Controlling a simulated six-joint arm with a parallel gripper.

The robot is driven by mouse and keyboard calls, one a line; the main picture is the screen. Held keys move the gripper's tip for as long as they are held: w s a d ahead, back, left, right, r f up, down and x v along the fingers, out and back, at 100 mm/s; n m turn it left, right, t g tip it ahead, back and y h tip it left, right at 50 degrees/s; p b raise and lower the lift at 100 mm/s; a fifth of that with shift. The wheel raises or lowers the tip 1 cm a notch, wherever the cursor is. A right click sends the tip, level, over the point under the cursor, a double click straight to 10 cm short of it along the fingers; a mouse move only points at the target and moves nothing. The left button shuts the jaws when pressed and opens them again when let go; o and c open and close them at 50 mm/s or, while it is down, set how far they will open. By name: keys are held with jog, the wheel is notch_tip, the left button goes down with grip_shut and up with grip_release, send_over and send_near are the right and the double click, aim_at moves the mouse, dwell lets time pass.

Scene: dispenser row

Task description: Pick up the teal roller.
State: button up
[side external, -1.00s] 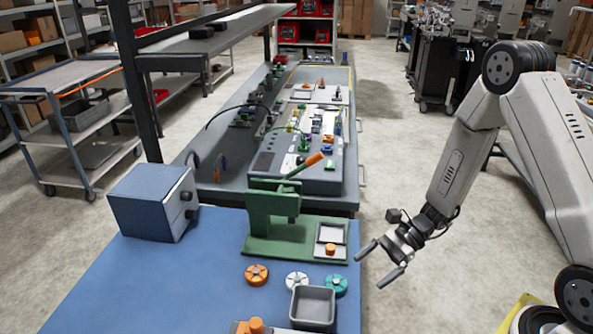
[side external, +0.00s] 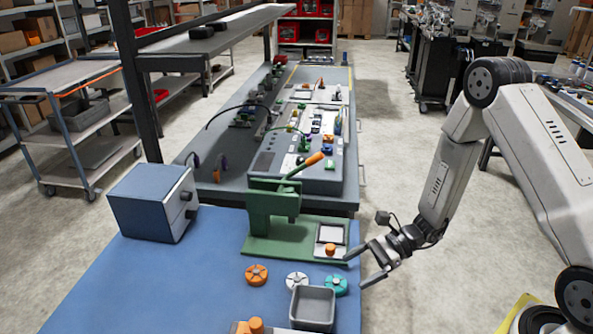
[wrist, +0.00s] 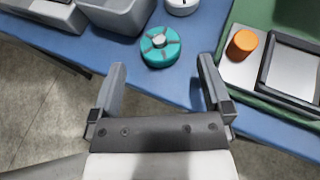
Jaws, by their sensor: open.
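The teal roller (side external: 336,285) is a short spoked disc lying flat on the blue mat near its right edge, beside a grey bin. In the wrist view the teal roller (wrist: 160,47) shows whole, with a grey hub, ahead of the fingertips and between their lines. My gripper (side external: 354,271) is open and empty at the table's right edge, close to the roller. In the wrist view my gripper (wrist: 162,72) has its fingers spread wide, and nothing is between them.
A white roller (side external: 297,281) and an orange roller (side external: 257,274) lie to the left. The grey bin (side external: 313,308) stands in front of the roller. A green press (side external: 272,217) with an orange peg (side external: 330,249) on its base is behind. A blue box (side external: 150,203) stands far left.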

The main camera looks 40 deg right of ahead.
aim_at(339, 280)
jog(key=shift+x, duration=2.6)
jog(key=shift+f, duration=0.1)
jog(key=shift+c, duration=0.2)
jog(key=c, duration=1.1)
jog(key=shift+c, duration=0.2)
notch_tip(339, 280, up, 10)
jog(key=shift+d, duration=0.1)
